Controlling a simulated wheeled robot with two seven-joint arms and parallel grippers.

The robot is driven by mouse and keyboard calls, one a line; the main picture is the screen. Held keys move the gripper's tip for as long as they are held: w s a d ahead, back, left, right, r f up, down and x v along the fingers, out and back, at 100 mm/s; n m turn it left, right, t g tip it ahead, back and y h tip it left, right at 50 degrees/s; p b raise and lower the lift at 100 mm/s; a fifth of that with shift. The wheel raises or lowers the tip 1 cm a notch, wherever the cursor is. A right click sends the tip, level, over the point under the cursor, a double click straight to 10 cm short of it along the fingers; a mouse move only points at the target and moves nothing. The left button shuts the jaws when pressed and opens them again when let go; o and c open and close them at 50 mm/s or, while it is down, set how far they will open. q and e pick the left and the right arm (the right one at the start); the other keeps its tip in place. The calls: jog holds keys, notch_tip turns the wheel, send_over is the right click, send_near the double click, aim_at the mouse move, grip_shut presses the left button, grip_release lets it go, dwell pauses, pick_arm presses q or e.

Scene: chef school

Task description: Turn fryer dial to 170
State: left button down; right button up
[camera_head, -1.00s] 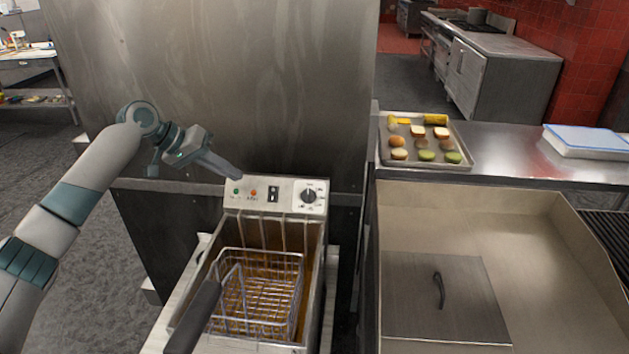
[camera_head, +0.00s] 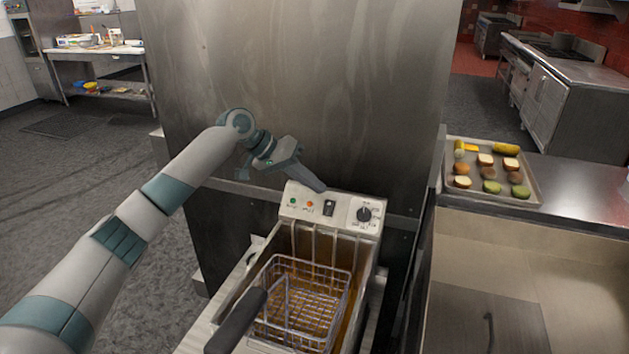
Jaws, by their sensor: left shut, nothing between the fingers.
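The fryer's control panel (camera_head: 346,222) faces me at the back of the fryer. It carries a black dial (camera_head: 364,214) on the right, a black switch (camera_head: 329,207) in the middle and a green and a red light on the left. The marks around the dial are too small to read. My left gripper (camera_head: 322,188) is shut and empty. In the picture its tip lies just above the panel's top edge, near the switch and to the left of the dial. It does not cover the dial. My right gripper is not in view.
A wire basket (camera_head: 308,300) with a black handle (camera_head: 236,322) sits in the fryer's oil. A tall steel panel (camera_head: 300,80) stands behind the fryer. To the right are a tray of food (camera_head: 525,196) and a steel basin (camera_head: 490,250).

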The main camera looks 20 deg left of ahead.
aim_at(361, 208)
pick_arm(q)
jog(key=p+x, duration=0.2)
jog(key=x, duration=0.5)
jog(key=shift+w+d+r+p, duration=0.1)
jog(key=shift+d+p, duration=0.1)
jog(key=shift+p, duration=0.15)
jog(key=d+p, duration=0.1)
jog(key=d, duration=0.2)
jog(key=shift+w+p, duration=0.1)
jog(key=shift+p, duration=0.3)
jog(key=shift+d+f, duration=0.3)
jog(key=shift+d, duration=0.25)
jog(key=shift+r, duration=0.1)
jog(key=shift+w+d+r+m+g+y+p, duration=0.2)
jog(key=shift+m+g+y+p, duration=0.15)
jog(key=shift+m, duration=0.45)
